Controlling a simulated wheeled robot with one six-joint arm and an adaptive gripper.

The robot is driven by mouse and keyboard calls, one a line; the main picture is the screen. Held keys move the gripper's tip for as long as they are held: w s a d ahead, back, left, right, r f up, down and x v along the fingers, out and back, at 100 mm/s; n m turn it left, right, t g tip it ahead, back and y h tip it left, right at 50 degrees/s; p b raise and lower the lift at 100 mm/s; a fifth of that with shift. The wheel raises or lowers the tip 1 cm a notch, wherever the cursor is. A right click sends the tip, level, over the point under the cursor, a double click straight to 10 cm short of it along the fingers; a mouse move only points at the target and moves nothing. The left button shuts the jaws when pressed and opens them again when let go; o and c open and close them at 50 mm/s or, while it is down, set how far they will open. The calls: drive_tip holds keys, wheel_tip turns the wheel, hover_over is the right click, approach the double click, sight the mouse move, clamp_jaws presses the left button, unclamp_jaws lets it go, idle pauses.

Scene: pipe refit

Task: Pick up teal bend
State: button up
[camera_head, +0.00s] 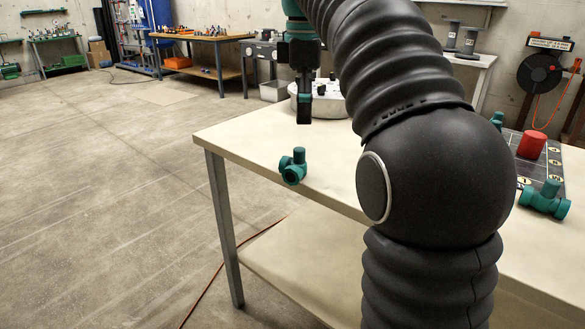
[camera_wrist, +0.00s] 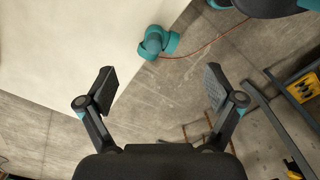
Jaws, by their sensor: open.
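The teal bend (camera_head: 293,167) stands on the pale workbench top (camera_head: 235,133), close to its left edge. In the wrist view the teal bend (camera_wrist: 157,42) sits at the bench edge, beyond my fingertips and roughly centred between them. My gripper (camera_head: 304,108) hangs above the bench, higher in the picture than the bend and apart from it. In the wrist view my gripper (camera_wrist: 160,88) is open, with nothing between its fingers.
A teal tee-like fitting (camera_head: 545,200) and a red cylinder (camera_head: 531,145) are at the right, by a dark numbered board. A round pale container (camera_head: 320,100) stands behind my gripper. Floor left of the bench is clear, apart from a red cable (camera_head: 210,285).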

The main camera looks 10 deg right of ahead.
sight(299, 164)
wheel_tip(299, 164, down, 7)
drive_tip(key=shift+f+b, duration=0.1)
drive_tip(key=shift+b, duration=0.7)
drive_tip(key=shift+w+a+f+b, duration=0.1)
drive_tip(key=shift+f+b, duration=0.05)
drive_tip(key=shift+f, duration=0.7)
drive_tip(key=shift+a+f+b, duration=0.15)
drive_tip(key=shift+f+b, duration=0.05)
drive_tip(key=shift+f, duration=0.7)
drive_tip(key=shift+w+a+f+b, duration=0.1)
drive_tip(key=shift+f+b, duration=0.05)
drive_tip(key=shift+f, duration=0.7)
drive_tip(key=c, duration=1.3)
